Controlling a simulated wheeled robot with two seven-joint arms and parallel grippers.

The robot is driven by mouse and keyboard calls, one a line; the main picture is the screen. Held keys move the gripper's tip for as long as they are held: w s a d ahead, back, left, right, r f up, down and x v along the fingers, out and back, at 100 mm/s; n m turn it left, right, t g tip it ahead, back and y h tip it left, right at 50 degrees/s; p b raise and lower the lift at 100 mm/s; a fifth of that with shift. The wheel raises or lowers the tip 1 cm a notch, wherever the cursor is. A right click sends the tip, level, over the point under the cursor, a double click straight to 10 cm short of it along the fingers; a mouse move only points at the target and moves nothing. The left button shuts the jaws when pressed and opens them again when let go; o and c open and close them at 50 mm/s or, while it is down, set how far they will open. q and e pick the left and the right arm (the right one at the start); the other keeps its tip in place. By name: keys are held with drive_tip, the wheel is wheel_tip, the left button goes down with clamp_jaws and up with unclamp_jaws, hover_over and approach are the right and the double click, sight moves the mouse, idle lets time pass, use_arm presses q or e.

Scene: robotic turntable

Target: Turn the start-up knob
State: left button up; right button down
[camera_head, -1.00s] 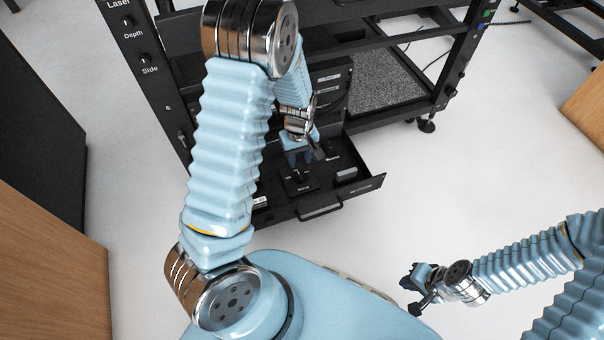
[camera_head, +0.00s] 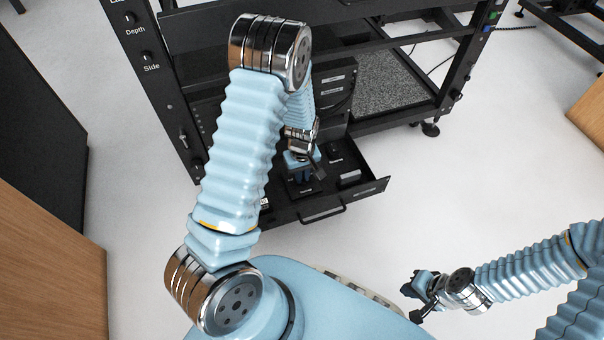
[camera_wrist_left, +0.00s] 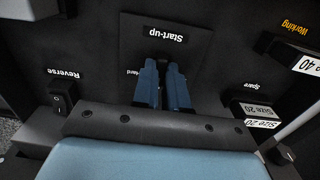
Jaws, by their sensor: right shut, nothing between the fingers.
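The start-up panel (camera_wrist_left: 196,50) has an upside-down "Start-up" label (camera_wrist_left: 165,34) and lies in the open drawer. In the left wrist view the two blue fingers of my left gripper (camera_wrist_left: 162,68) point down at this panel, just by the label. A narrow dark gap shows between them. The start-up knob is mostly hidden at the fingertips, and I cannot tell whether the fingers press on it. In the head view my left gripper (camera_head: 304,178) is low over the drawer. My right gripper (camera_head: 413,286) is shut and empty, away from the drawer at the lower right.
The pulled-out drawer (camera_head: 362,193) has a front handle (camera_head: 323,213). A reverse switch (camera_wrist_left: 60,100) is at the left of the wrist view. Size-labelled blocks (camera_wrist_left: 255,112) are at the right. The black rack frame (camera_head: 172,110) stands around the arm. Floor right of the drawer is clear.

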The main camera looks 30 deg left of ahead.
use_arm(q)
drive_tip(key=shift+m, duration=0.4)
clamp_jaws()
drive_tip(key=m, duration=0.5)
drive_tip(key=shift+m, duration=0.3)
drive_tip(key=m, duration=0.5)
drive_tip(key=shift+m+b, duration=0.3)
drive_tip(key=o, duration=0.7)
unclamp_jaws()
